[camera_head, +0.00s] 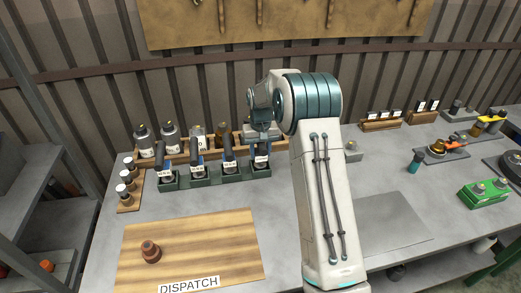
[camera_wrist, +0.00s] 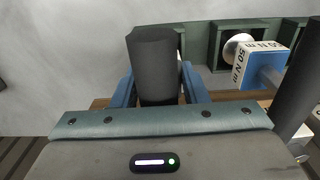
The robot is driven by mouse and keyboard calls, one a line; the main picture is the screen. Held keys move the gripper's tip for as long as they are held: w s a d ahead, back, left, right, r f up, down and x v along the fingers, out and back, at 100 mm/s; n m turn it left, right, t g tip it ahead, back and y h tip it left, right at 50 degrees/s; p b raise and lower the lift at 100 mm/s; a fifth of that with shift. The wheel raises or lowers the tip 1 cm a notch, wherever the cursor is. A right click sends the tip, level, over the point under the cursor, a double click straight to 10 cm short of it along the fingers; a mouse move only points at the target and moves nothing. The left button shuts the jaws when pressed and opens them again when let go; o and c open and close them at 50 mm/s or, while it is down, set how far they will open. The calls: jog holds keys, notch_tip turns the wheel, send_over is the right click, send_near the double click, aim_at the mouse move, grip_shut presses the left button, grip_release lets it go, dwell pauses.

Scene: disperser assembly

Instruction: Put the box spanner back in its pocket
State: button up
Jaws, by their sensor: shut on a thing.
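My gripper (camera_wrist: 158,88) is shut on a dark grey cylindrical handle, which I take to be the box spanner (camera_wrist: 153,55). Its blue fingers stand either side of the handle. The handle's round end faces the wrist camera, and its lower part is hidden. The green pocket rack (camera_head: 217,180) stands at the back of the bench. My gripper (camera_head: 262,137) is over the rack's right end in the head view. The wrist view shows the rack (camera_wrist: 200,55) just behind the handle. I cannot tell whether the spanner is inside a pocket.
Labelled dark-handled tools (camera_head: 197,172) stand in the rack, close to my gripper; one label (camera_wrist: 243,62) reads 50 N m. Bottles (camera_head: 143,140) stand behind on a wooden rack. A wooden board (camera_head: 190,245) with a brown part (camera_head: 151,251) lies in front. Bench space between is clear.

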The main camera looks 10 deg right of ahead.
jog(key=shift+f, duration=0.1)
jog(key=o, duration=1.3)
